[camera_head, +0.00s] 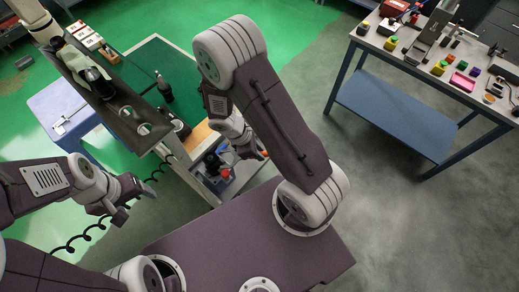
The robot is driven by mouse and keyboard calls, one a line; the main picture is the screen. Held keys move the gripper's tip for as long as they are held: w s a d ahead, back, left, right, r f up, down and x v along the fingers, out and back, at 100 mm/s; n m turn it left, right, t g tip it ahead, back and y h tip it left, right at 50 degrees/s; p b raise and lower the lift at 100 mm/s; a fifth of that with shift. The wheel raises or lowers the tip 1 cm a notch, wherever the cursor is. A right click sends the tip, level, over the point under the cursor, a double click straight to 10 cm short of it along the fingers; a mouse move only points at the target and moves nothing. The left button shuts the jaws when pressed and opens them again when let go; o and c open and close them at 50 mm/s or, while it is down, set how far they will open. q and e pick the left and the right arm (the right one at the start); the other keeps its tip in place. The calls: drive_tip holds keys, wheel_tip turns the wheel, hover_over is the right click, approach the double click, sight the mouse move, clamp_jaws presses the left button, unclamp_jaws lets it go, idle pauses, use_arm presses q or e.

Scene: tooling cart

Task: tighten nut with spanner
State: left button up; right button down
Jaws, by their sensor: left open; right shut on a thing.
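My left gripper (132,202) is at the lower left, in front of the cart, with its fingers apart and nothing between them. My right gripper (250,148) is beside the cart's right side, partly behind my own arm. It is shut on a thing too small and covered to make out. I cannot clearly pick out the spanner or the nut. A blue fixture with red and dark parts (221,174) is just below and left of my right gripper, at the cart's near right corner.
The cart has a green top (168,58) and a raised dark tray (122,113) holding dark items. A dark bottle (164,88) stands on the green top. A blue stool (62,112) is at the left. A workbench (418,68) with small coloured blocks is at upper right. Floor between is clear.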

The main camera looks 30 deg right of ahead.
drive_tip(key=shift+a, duration=0.2)
drive_tip(key=shift+w+a+p, duration=0.3)
drive_tip(key=shift+w+a, duration=0.3)
drive_tip(key=shift+w, duration=0.1)
drive_tip(key=shift+a+p, duration=0.35)
drive_tip(key=shift+a, duration=0.3)
drive_tip(key=shift+w+a, duration=0.25)
drive_tip(key=shift+w, duration=0.05)
drive_tip(key=shift+a, duration=0.1)
drive_tip(key=shift+w+a, duration=0.35)
drive_tip(key=shift+a, duration=0.55)
drive_tip(key=shift+s+d+f, duration=0.1)
drive_tip(key=shift+s+d, duration=0.05)
drive_tip(key=shift+d, duration=0.25)
drive_tip(key=shift+s+a+p, duration=0.15)
drive_tip(key=shift+a+p, duration=0.15)
drive_tip(key=shift+p, duration=0.05)
drive_tip(key=shift+s+m+g, duration=0.3)
drive_tip(key=shift+s+m, duration=0.15)
drive_tip(key=shift+m, duration=0.15)
use_arm(q)
drive_tip(key=shift+w+r, duration=0.2)
drive_tip(key=shift+r, duration=0.9)
use_arm(e)
drive_tip(key=shift+a, duration=0.1)
